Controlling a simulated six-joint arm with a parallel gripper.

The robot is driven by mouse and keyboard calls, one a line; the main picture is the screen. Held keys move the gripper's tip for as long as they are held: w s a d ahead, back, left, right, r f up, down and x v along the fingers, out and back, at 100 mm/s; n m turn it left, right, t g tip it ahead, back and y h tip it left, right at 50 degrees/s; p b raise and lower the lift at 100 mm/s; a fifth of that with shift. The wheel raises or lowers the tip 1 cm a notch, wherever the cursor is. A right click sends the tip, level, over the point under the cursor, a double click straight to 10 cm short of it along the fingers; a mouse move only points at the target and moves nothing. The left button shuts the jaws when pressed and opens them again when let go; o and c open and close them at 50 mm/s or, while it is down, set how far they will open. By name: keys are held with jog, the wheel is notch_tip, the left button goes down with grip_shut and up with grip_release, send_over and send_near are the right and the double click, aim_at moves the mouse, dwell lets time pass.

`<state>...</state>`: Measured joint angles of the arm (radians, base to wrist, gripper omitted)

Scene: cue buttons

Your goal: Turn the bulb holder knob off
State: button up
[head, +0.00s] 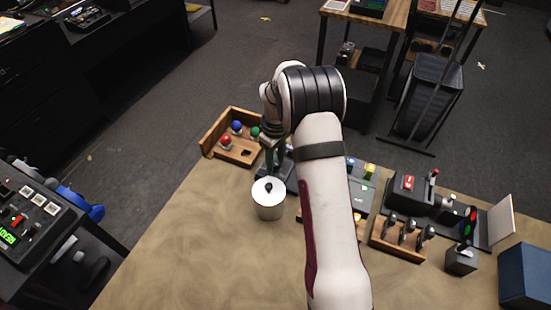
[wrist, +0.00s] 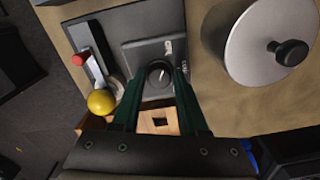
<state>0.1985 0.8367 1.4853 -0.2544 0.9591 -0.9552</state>
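A dark round knob (wrist: 159,73) with a pale pointer mark sits on a grey panel (wrist: 140,54) with small white lettering in the wrist view. My gripper (wrist: 158,82) has its dark green fingers on either side of the knob. The fingers are apart, with gaps seen beside the knob; I cannot tell whether either touches it. In the head view my gripper (head: 271,157) points down at the dark base, and the knob is hidden. Left of the knob in the wrist view are a yellow ball (wrist: 101,102) and a red-tipped lever (wrist: 80,59).
A white lidded pot (head: 268,201) stands close beside my gripper. A wooden tray (head: 207,143) with red, blue and green bulbs lies at the back left. Switch boxes, a lever rack (head: 392,245) and a dark blue box (head: 526,276) are at the right. The front left tabletop is clear.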

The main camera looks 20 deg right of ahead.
aim_at(275, 163)
jog(key=shift+o, duration=1.4)
jog(key=shift+r, duration=0.15)
notch_tip(275, 163, up, 16)
jog(key=shift+f, duration=0.2)
jog(key=s+a+r+m, duration=0.3)
jog(key=s+a, duration=0.1)
jog(key=s, duration=0.3)
jog(key=s+a+r+m, duration=0.2)
jog(key=s+a+r, duration=0.1)
jog(key=s, duration=0.4)
jog(key=s+a+f+m+y, duration=0.1)
jog(key=s+a+f+m, duration=0.1)
jog(key=s, duration=0.7)
jog(key=s+a+f+m, duration=0.2)
jog(key=s+a+m, duration=0.1)
jog(key=s, duration=0.7)
jog(key=shift+a+f+m+y, duration=0.25)
jog(key=shift+a+m+y, duration=0.15)
jog(key=shift+m, duration=0.3)
